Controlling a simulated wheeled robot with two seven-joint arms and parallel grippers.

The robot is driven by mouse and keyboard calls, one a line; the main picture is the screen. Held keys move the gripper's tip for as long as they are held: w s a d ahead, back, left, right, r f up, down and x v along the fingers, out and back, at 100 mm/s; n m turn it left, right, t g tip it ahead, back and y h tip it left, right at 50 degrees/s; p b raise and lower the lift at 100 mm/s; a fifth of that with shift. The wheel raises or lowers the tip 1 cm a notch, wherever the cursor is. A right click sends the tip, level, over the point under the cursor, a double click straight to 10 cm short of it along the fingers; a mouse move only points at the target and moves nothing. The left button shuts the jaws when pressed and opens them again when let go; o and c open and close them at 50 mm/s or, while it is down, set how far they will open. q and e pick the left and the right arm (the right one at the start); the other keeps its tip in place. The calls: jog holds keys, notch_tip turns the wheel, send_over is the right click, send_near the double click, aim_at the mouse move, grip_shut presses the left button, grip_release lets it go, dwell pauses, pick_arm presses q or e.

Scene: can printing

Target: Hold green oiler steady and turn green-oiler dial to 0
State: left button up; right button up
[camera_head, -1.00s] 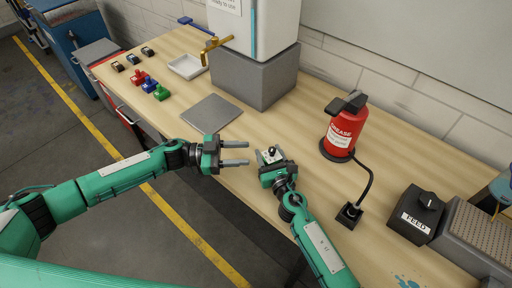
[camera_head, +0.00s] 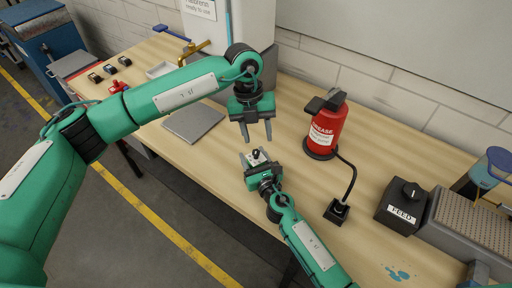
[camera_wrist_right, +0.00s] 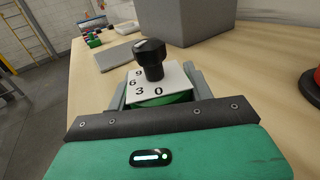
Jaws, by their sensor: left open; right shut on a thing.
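The green oiler is between the fingers of my right gripper (camera_head: 254,157), a little above the bench, its white plate (camera_head: 252,162) facing up. In the right wrist view the green oiler (camera_wrist_right: 180,98) shows a green edge under the plate, which is printed 9, 6, 3 and 0. The black dial (camera_wrist_right: 151,58) stands upright on the plate; where it points is unclear. It also shows in the head view (camera_head: 256,153). My left gripper (camera_head: 257,136) is open and empty, fingers down, just above and beyond the dial. It is out of the right wrist view.
A red grease can (camera_head: 326,130) stands right of the grippers, its black hose running to a small black block (camera_head: 337,212). A FEED box (camera_head: 403,205) is further right. A grey plate (camera_head: 193,122) lies left. My left arm covers part of the bench's left side.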

aim_at(256, 151)
pick_arm(q)
jog(key=shift+t+y, duration=0.9)
jog(key=f, duration=0.3)
jog(key=w+f, duration=0.1)
jog(key=f, duration=0.2)
jog(key=w+f, duration=0.1)
jog(key=f, duration=0.2)
jog(key=shift+w+a+f, duration=0.1)
jog(key=shift+a, duration=0.05)
jog(key=shift+c, duration=0.3)
grip_shut()
jog(key=n, duration=0.4)
jog(key=shift+n, duration=2.3)
